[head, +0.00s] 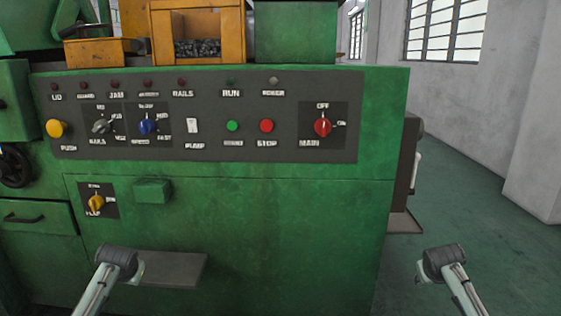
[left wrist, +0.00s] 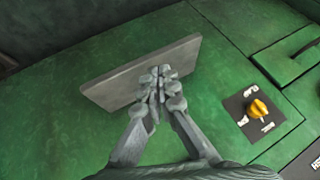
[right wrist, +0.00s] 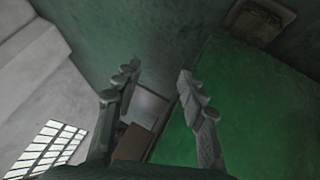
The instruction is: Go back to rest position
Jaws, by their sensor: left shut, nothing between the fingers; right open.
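My left gripper (left wrist: 160,76) is shut and empty in the left wrist view, its fingertips in front of a grey shelf plate (left wrist: 140,72) on the green machine; contact cannot be told. My right gripper (right wrist: 157,76) is open, with nothing between its fingers, beside the machine's green side in the right wrist view. In the head view both of my arms show low at the bottom, the left in front of the machine (head: 280,215) near the shelf plate (head: 178,268), the right over the floor to the right of it. The fingers cannot be made out there.
The dark control panel (head: 205,145) carries knobs, lamps and buttons, including a red main switch (head: 323,126). A yellow knob (head: 96,202) sits lower left. A grey box with a ledge (head: 405,223) sticks out at the machine's right. Green floor (head: 480,220) there is clear.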

